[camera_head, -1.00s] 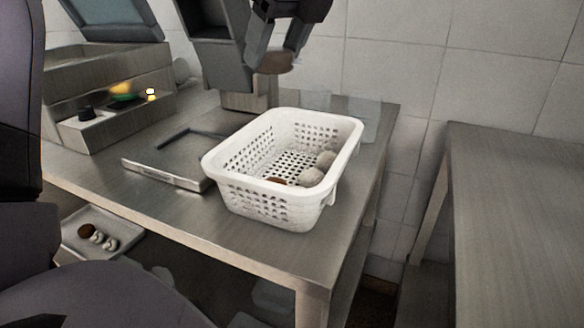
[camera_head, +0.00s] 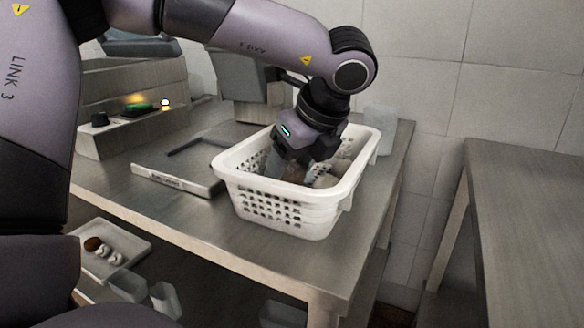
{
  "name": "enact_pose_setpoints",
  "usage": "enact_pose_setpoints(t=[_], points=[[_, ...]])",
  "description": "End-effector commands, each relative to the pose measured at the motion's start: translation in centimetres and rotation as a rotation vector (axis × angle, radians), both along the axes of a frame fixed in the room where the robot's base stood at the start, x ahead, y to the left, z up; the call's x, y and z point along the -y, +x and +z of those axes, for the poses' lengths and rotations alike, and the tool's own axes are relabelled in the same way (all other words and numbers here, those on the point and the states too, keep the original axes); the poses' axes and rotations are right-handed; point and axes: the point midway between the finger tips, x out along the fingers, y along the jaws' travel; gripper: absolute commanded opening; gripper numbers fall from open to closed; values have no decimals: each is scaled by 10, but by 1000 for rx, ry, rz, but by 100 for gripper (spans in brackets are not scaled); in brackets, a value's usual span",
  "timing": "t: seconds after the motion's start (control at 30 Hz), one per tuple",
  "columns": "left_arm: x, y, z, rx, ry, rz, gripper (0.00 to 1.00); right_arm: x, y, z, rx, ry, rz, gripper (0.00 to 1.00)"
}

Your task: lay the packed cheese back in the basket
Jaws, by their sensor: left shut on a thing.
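The white perforated basket (camera_head: 318,216) stands upright on the metal table. My left gripper (camera_head: 291,166) points down inside the basket, below its rim. It is shut on the packed cheese, a brownish piece that is now mostly hidden by the fingers and the basket wall. I cannot tell whether the cheese touches the basket floor. Pale rounded items (camera_head: 326,181) lie in the basket to the right of the fingers. My right gripper is not in view.
A flat scale-like device (camera_head: 172,182) lies left of the basket. A stepped metal unit (camera_head: 150,130) stands at the back left. A clear container (camera_head: 380,124) is behind the basket. A tray (camera_head: 105,262) with small items sits below. The table (camera_head: 466,230) at right is bare.

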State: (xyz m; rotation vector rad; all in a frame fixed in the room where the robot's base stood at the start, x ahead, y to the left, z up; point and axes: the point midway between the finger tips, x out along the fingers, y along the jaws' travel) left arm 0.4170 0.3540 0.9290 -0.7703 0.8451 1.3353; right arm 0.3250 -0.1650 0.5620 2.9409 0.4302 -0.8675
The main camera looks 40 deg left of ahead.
Motion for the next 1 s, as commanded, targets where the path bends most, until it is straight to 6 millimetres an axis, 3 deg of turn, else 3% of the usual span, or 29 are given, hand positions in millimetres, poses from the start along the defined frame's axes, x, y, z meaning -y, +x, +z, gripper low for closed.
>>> enact_pose_setpoints(t=[0.27, 0.3, 0.37, 0.77, 1.0], points=[[0, 0, -3, 2, -1, -1, 29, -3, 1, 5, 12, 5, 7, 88], [0, 0, -3, 1, -1, 0, 67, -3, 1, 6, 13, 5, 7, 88], [0, 0, -3, 1, -1, 0, 86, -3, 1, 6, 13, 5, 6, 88], [2, 0, 2, 2, -1, -1, 86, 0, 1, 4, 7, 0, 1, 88], [22, -1, 38, 4, -3, -2, 86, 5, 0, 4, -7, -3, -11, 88]])
